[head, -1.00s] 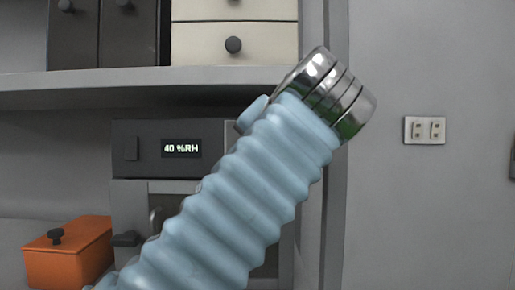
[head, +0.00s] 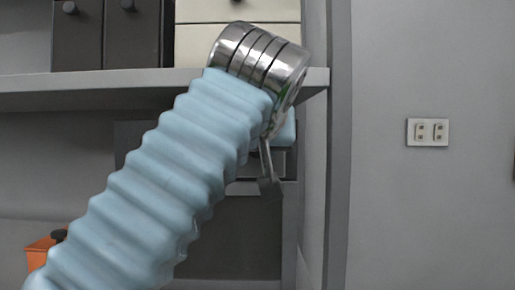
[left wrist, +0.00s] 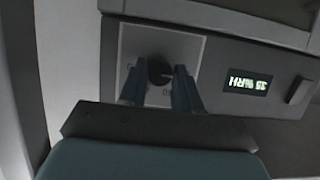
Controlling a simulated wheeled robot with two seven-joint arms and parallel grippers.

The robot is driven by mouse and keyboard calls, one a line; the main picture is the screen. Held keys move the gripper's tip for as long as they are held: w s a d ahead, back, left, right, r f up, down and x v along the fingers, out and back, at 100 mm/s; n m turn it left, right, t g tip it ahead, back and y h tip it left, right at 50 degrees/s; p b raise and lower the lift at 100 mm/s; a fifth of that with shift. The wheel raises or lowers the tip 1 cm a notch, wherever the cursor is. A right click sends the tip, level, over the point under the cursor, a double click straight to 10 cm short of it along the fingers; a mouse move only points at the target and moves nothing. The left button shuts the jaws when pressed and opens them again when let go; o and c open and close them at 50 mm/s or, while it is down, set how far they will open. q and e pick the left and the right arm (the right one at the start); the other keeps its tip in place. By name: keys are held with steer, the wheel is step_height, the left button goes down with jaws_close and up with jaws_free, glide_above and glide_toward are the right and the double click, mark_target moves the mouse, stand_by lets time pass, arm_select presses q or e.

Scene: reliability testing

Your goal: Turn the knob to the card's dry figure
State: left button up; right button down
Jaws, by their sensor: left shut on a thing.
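The dark round knob (left wrist: 159,70) sits on a pale square plate (left wrist: 190,45) with small marks in the left wrist view. My left gripper (left wrist: 158,78) has its two blue fingers on either side of the knob and is shut on it. A lit display (left wrist: 247,80) beside it appears upside down and reads 35 %RH. In the head view my blue arm covers the knob and the display; only parts of the dark cabinet (head: 130,138) show. I cannot make out a card in these frames. My right gripper is not in view.
A grey shelf (head: 60,95) runs above the cabinet, carrying dark drawers (head: 130,40) and a cream drawer unit (head: 195,45). An orange box (head: 40,250) is partly hidden at the lower left. A wall outlet (head: 427,132) is at the right.

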arm_select(q)
steer(key=shift+f, duration=0.25)
stand_by(0.3)
steer(key=o, duration=1)
steer(key=shift+r, duration=0.1)
